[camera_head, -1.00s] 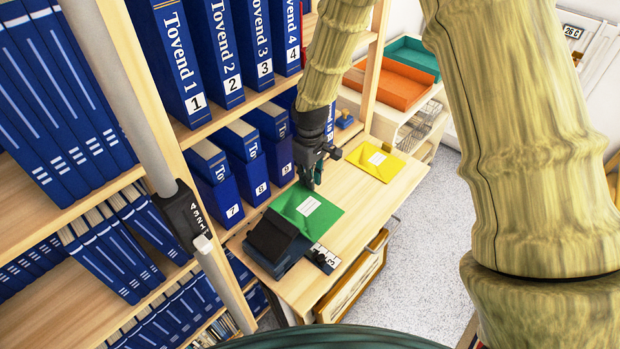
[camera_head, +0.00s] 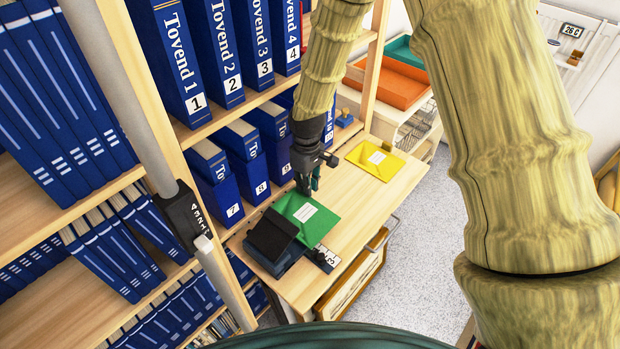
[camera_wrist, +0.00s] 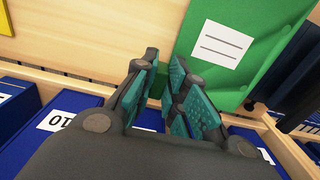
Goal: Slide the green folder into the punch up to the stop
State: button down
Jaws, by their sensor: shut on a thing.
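The green folder (camera_head: 320,221), with a white label, lies on the wooden desk top in the head view. It also fills the upper right of the wrist view (camera_wrist: 262,75). My gripper (camera_head: 308,190) is shut on the folder's edge on the far side from the punch; its teal finger pads (camera_wrist: 168,88) show at that edge in the wrist view. The dark punch (camera_head: 270,236) stands at the folder's lower left, with a numbered guide (camera_head: 327,258) sticking out beside it. The folder's near edge meets the punch; I cannot tell how deep it sits.
A yellow folder (camera_head: 376,160) lies farther back on the desk. Blue binders (camera_head: 215,178) on the shelf border the desk at left. Orange (camera_head: 387,86) and teal trays stand beyond it. The bare desk (camera_head: 352,207) is clear to the right.

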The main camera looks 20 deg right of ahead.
aim_at(290, 206)
jog(key=shift+s+a+f, duration=0.2)
jog(key=shift+s+a, duration=0.2)
jog(key=shift+a, duration=0.15)
jog(key=shift+s+a+f, duration=0.2)
jog(key=shift+s+a, duration=0.15)
jog(key=shift+a, duration=0.15)
jog(key=shift+s+a+f, duration=0.3)
jog(key=shift+a+f, duration=0.1)
jog(key=shift+a, duration=0.05)
jog(key=shift+s+a+p, duration=0.3)
jog(key=shift+s+a, duration=0.2)
jog(key=shift+a, duration=0.25)
jog(key=shift+s+a+p, duration=0.25)
jog(key=shift+s+a, duration=0.25)
jog(key=shift+a, duration=0.25)
jog(key=c, duration=1.4)
grip_release()
jog(key=shift+o, duration=0.2)
jog(key=shift+r+p, duration=2.7)
jog(key=shift+r, duration=0.8)
